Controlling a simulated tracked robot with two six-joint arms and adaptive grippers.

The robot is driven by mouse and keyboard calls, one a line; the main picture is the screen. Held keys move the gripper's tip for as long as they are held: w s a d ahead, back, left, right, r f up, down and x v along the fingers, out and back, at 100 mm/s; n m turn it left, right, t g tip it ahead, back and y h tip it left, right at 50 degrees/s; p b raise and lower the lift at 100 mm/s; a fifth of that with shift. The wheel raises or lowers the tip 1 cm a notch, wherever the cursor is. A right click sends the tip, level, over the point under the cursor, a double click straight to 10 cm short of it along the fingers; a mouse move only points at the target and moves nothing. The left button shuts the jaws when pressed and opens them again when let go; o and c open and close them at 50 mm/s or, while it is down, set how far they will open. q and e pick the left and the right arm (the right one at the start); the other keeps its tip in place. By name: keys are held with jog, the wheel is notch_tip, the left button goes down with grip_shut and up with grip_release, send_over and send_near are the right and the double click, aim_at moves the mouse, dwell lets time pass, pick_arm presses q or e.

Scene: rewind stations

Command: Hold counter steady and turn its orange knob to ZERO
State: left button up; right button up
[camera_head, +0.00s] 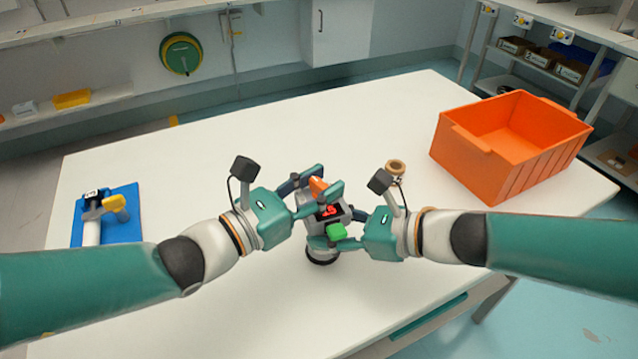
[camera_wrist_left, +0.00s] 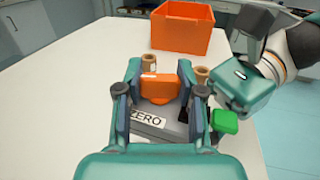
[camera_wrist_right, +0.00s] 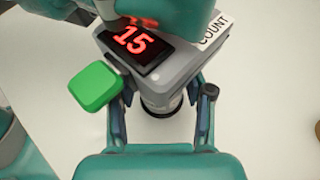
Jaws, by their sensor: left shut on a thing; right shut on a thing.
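The grey counter (camera_head: 328,214) stands upright on a round base near the middle of the white table. Its red display (camera_wrist_right: 136,38) reads 15 in the right wrist view, with a COUNT label beside it. The orange knob (camera_wrist_left: 160,88) sits between the fingers of my left gripper (camera_wrist_left: 158,80), which is shut on it; a ZERO label (camera_wrist_left: 146,118) shows just below. My right gripper (camera_wrist_right: 160,105) is shut on the counter's body from the right side. A green part (camera_wrist_right: 95,86) sticks out of the counter beside a right finger. The knob's pointer direction is unclear.
An orange bin (camera_head: 500,150) stands at the table's right. A blue board (camera_head: 122,222) with a yellow-handled device lies at the left. A wooden spool (camera_head: 396,166) stands behind my right gripper. The table's far middle is clear.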

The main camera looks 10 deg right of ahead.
pick_arm(q)
jog(key=shift+d+r+n+t+y, duration=0.1)
jog(key=shift+r+n+t+y, duration=0.05)
jog(key=shift+n+t+y, duration=0.95)
jog(key=shift+t, duration=0.4)
jog(key=o, duration=1.2)
jog(key=shift+v, duration=3.9)
jog(key=shift+c, duration=0.4)
